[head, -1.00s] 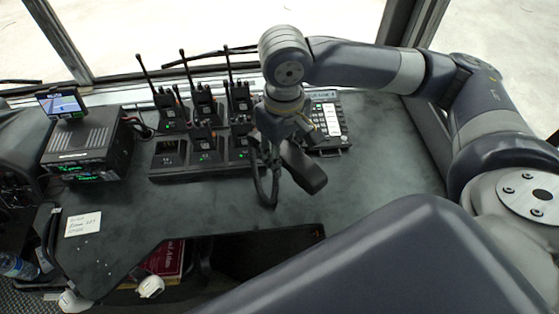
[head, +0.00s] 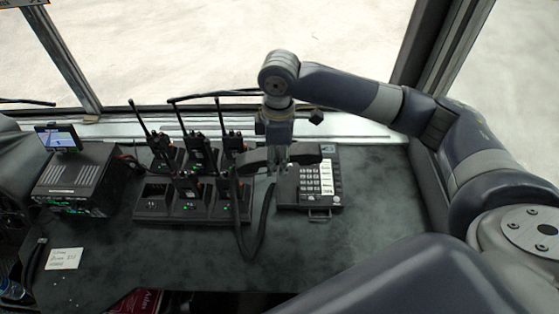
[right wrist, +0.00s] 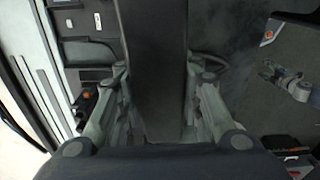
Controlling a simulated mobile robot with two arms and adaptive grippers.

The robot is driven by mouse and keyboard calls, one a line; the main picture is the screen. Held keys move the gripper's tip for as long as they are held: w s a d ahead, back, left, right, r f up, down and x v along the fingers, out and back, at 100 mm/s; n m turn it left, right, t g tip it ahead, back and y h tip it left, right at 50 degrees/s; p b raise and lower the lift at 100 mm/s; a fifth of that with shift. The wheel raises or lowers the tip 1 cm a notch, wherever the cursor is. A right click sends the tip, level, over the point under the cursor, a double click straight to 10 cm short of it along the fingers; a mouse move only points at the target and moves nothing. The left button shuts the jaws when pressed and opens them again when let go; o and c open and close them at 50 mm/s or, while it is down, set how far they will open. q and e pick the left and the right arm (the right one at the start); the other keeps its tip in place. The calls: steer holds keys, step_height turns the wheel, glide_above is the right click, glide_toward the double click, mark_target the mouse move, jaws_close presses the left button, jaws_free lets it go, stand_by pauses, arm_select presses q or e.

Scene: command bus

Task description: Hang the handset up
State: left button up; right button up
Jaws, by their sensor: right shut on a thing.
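My right gripper (head: 281,158) is shut on the black handset (head: 306,153). The handset lies roughly level, over the back part of the black desk phone (head: 316,186) and past its left edge. I cannot tell whether it touches the phone's cradle. In the right wrist view the handset (right wrist: 153,70) runs as a long dark bar between the two fingers (right wrist: 155,105). The black cord (head: 258,235) hangs in a loop to the front left of the phone. My left gripper does not show clearly in either view.
A charger (head: 190,209) with several radios stands just left of the phone. A black radio unit (head: 75,180) with a small screen (head: 58,138) is farther left. A note (head: 64,258) lies at the front left. The window is behind, and the desk right of the phone is clear.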

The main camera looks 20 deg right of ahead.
steer(key=shift+w+d+f+n, duration=0.15)
steer(key=shift+w+n, duration=0.3)
steer(key=shift+n, duration=0.25)
arm_select(q)
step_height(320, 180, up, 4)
steer(key=p, duration=0.4)
arm_select(e)
steer(key=w+d+f+n+b, duration=0.1)
steer(key=d+f+n+b, duration=0.1)
steer(key=f+n, duration=0.2)
steer(key=w+d+f+n+b, duration=0.2)
steer(key=f+n, duration=0.2)
steer(key=n, duration=0.2)
steer(key=w+d+f+n+b, duration=0.1)
steer(key=w+d+f+n, duration=0.1)
steer(key=f+n, duration=0.3)
steer(key=shift+w+d+n+b, duration=0.15)
steer(key=shift+w+n+b, duration=0.15)
steer(key=shift+b, duration=0.1)
steer(key=shift+f, duration=0.7)
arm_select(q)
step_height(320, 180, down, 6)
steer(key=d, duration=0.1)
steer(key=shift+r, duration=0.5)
arm_select(e)
steer(key=shift+f, duration=0.1)
